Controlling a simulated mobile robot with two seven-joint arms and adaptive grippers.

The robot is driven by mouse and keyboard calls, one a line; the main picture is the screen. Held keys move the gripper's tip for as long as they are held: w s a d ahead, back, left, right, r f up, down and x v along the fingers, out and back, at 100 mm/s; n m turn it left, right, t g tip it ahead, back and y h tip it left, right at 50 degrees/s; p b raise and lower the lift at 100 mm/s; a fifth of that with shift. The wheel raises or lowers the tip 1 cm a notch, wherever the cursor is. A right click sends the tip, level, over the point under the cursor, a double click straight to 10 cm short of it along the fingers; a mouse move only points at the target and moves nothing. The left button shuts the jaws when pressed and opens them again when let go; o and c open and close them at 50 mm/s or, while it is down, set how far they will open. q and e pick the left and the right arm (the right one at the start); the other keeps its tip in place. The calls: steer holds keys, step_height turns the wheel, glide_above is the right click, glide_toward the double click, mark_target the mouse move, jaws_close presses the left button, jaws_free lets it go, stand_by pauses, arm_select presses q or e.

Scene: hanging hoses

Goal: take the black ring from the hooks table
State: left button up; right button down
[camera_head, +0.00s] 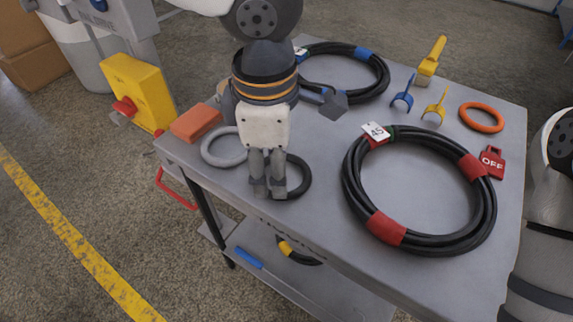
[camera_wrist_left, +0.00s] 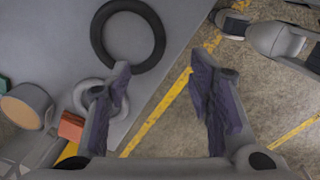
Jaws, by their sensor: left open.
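The black ring (camera_head: 306,172) lies flat on the grey hooks table (camera_head: 330,225) near its front left edge, partly hidden behind my left gripper (camera_head: 267,188). In the left wrist view the black ring (camera_wrist_left: 130,67) shows at the top, ahead of my left gripper (camera_wrist_left: 163,72). The two fingers are apart with nothing between them. The ring appears beyond the fingertips, a little to their left; I cannot tell whether they touch it. My right gripper is out of view.
A grey ring (camera_head: 209,152) lies just left of the black one, near an orange block (camera_head: 196,122). A large hose coil with red straps (camera_head: 385,228) lies to the right, another coil (camera_head: 378,72) behind. Small hooks (camera_head: 402,101) and an orange ring (camera_head: 482,127) lie at the back right.

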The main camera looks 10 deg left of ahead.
arm_select(q)
steer(key=f, duration=0.2)
steer(key=w+f, duration=0.1)
steer(key=f, duration=0.1)
steer(key=f+b, duration=0.1)
steer(key=f, duration=0.2)
steer(key=shift+w, duration=0.25)
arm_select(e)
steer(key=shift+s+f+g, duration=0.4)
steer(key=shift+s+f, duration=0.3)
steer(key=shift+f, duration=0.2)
arm_select(q)
steer(key=shift+r, duration=0.1)
steer(key=shift+c, duration=0.3)
jaws_close()
